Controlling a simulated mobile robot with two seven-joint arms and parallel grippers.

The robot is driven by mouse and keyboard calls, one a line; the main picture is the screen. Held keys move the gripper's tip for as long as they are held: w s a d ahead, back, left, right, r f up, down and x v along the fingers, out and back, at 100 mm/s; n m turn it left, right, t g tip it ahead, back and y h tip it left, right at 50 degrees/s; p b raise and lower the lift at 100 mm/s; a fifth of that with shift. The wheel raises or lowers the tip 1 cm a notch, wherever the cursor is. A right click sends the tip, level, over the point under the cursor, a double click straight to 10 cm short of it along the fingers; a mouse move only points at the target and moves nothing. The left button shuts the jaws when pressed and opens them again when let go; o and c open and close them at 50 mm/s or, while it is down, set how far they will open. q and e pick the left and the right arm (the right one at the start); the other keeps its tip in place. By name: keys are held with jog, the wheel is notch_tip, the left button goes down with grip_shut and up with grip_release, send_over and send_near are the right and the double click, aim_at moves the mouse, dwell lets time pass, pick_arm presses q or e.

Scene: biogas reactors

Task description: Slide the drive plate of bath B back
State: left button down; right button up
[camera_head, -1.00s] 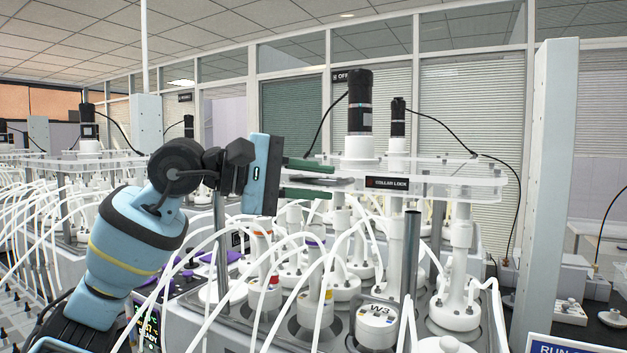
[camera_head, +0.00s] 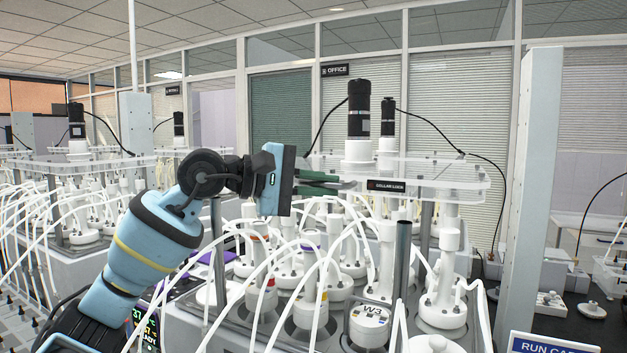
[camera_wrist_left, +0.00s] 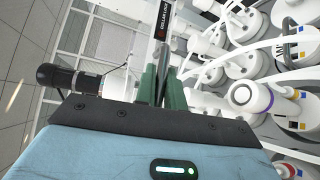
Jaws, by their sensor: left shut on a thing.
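The drive plate (camera_head: 440,178) of the nearest bath is a clear flat sheet on white posts above the jars. It has a black "COLLAR LOCK" label (camera_head: 386,185) on its front edge and a black motor (camera_head: 358,108) on a white collar. My left gripper (camera_head: 335,184) is at the plate's left front end, with its green fingers closed on its edge. The left wrist view shows the fingers (camera_wrist_left: 161,88) on both sides of the thin edge, with the label (camera_wrist_left: 161,18) beyond them. The fingers partly hide the gripped part. No bath letter is readable. My right gripper is out of view.
Under the plate stand several white-lidded jars, one marked W3 (camera_head: 371,325), with many looping white tubes around my left arm. A grey pillar (camera_head: 536,200) rises at right. A dark cable (camera_head: 500,200) hangs behind the plate. More baths stand at far left.

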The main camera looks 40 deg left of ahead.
pick_arm(q)
jog(key=c, duration=1.5)
grip_release()
jog(key=shift+s, duration=0.1)
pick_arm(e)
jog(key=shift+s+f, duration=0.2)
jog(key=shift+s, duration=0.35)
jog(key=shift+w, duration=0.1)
pick_arm(q)
jog(key=shift+a, duration=0.1)
